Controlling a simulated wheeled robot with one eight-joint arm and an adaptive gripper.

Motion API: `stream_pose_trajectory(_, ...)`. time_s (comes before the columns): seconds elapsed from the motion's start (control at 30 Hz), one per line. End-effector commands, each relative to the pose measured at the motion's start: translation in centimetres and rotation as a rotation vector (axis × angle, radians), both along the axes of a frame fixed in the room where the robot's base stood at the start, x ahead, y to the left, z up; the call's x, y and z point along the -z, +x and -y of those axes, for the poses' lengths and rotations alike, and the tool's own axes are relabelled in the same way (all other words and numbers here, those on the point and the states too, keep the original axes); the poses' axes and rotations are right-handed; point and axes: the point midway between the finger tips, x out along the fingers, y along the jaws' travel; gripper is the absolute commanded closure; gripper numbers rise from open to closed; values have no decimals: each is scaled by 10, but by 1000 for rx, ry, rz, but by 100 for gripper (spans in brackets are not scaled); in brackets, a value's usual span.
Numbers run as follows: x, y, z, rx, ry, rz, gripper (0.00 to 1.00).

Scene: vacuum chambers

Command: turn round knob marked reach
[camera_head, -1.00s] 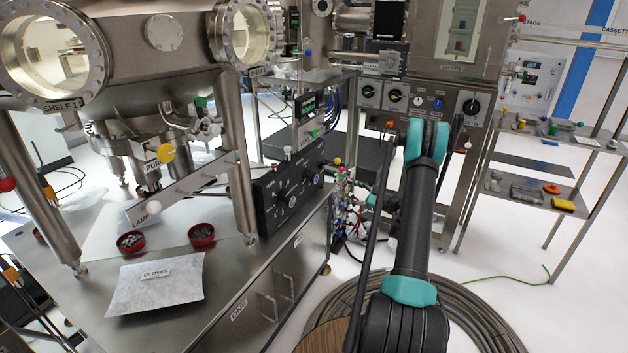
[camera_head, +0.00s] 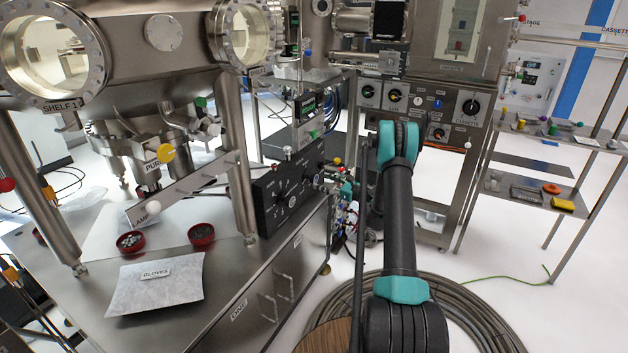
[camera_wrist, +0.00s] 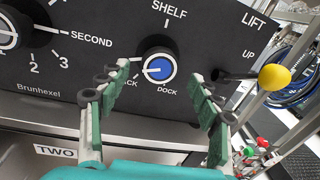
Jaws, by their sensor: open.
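A round knob with a blue face, white pointer line and pale rim (camera_wrist: 159,67) is on a black panel in the wrist view. "SHELF" is above it, "DOCK" below and a word ending in "ACK" lower left. No "reach" marking is readable. My gripper (camera_wrist: 160,76) is open, with a green-padded finger on each side of the knob in the picture. Whether the fingers touch the knob I cannot tell. In the head view the black panel (camera_head: 267,208) stands on the bench's right side; my gripper is not clearly visible there.
Another knob (camera_wrist: 8,30), beside "SECOND", is on the panel's left. A yellow-balled lever (camera_wrist: 273,77) sticks out on the right, under "LIFT" and "UP", close to my right finger. Valves and tubing (camera_head: 345,215) crowd the bench's right end.

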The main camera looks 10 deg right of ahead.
Motion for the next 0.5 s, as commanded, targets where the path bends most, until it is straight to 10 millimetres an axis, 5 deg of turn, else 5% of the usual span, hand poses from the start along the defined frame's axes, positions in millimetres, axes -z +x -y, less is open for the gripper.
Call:
stream_pose_trajectory(0.2, 0, 23, -28, -3, 0, 0, 36)
stream_pose_trajectory(0.5, 0, 35, -40, -1, 0, 0, 36)
